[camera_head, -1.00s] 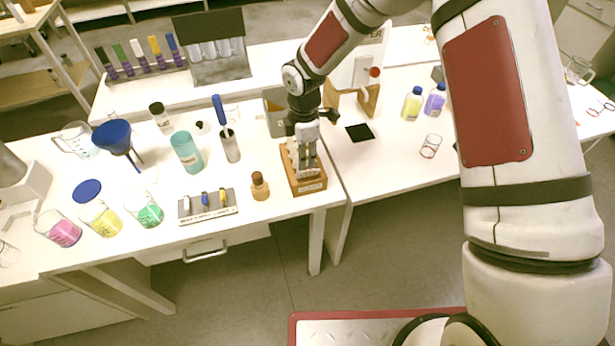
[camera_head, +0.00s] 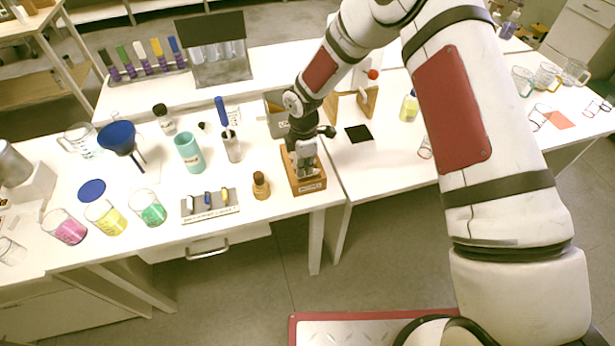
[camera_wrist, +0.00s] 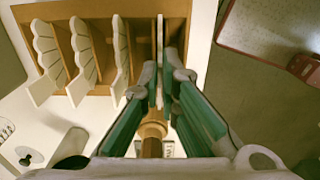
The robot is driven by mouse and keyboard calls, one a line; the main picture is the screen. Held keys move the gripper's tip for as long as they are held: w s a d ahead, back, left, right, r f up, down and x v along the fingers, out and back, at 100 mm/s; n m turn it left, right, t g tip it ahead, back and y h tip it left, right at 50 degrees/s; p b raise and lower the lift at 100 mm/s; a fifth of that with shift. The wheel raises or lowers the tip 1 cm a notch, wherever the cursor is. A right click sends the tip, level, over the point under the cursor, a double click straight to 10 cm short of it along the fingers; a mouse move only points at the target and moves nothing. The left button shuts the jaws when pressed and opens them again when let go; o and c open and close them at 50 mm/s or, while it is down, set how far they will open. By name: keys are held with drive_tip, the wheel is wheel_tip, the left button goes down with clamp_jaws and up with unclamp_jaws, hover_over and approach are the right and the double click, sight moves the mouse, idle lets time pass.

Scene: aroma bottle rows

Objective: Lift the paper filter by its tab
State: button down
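The wooden filter box (camera_head: 310,186) stands near the front edge of the table, with my gripper (camera_head: 306,160) pointing down into it. In the wrist view the box (camera_wrist: 97,45) holds several white scalloped paper filters (camera_wrist: 84,60) with tabs, upright in slots. One filter (camera_wrist: 160,40) shows almost edge-on between the fingertips of my gripper (camera_wrist: 161,75). The fingers are close together, one on each side of it, with a narrow gap left. Its lower part is hidden in the box, and contact with the fingers does not show clearly.
A brown bottle (camera_head: 261,186) stands just left of the box, with a small labelled rack (camera_head: 210,204) further left. A teal cup (camera_head: 188,152) and a metal cylinder (camera_head: 232,150) stand behind.

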wheel_tip(320, 180, up, 20)
idle(1.4)
drive_tip(key=s+d+p, duration=0.4)
drive_tip(key=s+p, duration=0.3)
drive_tip(key=s, duration=0.7)
drive_tip(key=shift+s+p, duration=0.25)
drive_tip(key=shift+p, duration=0.15)
idle(0.5)
